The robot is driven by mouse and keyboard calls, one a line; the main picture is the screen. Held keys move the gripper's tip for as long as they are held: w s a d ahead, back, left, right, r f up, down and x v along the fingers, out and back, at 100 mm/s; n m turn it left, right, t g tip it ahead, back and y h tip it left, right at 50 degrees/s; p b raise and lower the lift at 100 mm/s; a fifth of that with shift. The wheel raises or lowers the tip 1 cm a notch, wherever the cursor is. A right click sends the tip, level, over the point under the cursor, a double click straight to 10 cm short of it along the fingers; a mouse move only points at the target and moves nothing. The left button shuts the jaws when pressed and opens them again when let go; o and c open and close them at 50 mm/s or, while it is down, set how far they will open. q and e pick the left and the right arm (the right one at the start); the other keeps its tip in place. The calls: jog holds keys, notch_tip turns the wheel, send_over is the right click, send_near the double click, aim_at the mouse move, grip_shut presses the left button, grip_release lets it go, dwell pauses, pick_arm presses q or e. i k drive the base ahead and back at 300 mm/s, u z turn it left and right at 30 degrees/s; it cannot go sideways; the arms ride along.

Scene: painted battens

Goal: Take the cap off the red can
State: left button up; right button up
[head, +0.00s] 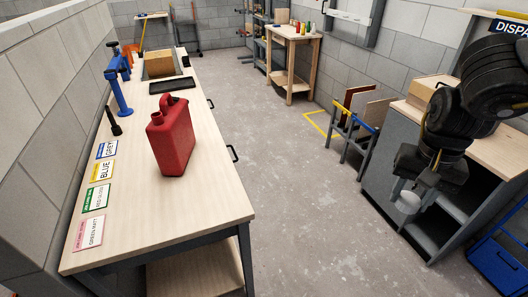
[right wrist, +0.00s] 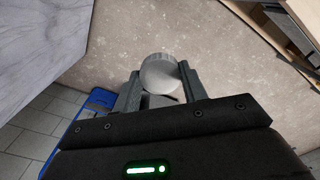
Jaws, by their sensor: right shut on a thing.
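The red can (head: 172,138) stands upright on the light wooden workbench (head: 205,192) at the left of the head view. Its short neck (head: 156,117) is at the top left, and no cap shows on it. My right gripper (head: 406,194) is far to the right of the can, over the floor in front of the grey cabinet. It is shut on a round, pale grey cap (head: 408,204). In the right wrist view the cap (right wrist: 160,73) sits between the two fingers (right wrist: 160,85). My left gripper is not in view.
On the bench are a black spout (head: 114,123), a blue clamp (head: 119,92), a black tray (head: 172,85) and several labelled cards (head: 101,169). A grey cabinet (head: 390,155) with a wooden top and a blue box (head: 499,262) stand at right. The middle floor is clear.

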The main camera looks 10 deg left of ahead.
aim_at(170, 132)
jog(key=i, duration=1.05)
jog(key=u, duration=2.7)
